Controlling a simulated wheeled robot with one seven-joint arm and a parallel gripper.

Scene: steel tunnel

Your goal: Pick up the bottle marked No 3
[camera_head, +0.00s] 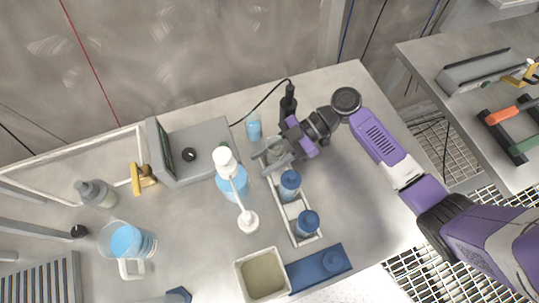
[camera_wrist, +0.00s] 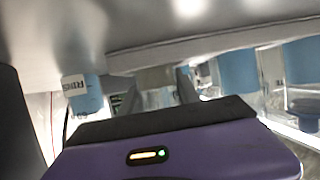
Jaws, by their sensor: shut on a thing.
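A narrow white rack (camera_head: 297,236) stands on the steel table with two blue-capped bottles in it, one in the middle (camera_head: 290,184) and one at the near end (camera_head: 307,222). Two blue bottle shapes also show at the right of the wrist view (camera_wrist: 238,70). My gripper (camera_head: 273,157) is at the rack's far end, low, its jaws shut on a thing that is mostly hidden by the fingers. In the wrist view a dull greyish shape (camera_wrist: 156,78) shows between the fingertips. No number is readable on any bottle.
A small blue container (camera_head: 253,127) stands just left of my gripper. A white-capped wash bottle (camera_head: 231,182) stands left of the rack, beside a grey instrument box (camera_head: 187,152). A jug (camera_head: 128,242) stands left.

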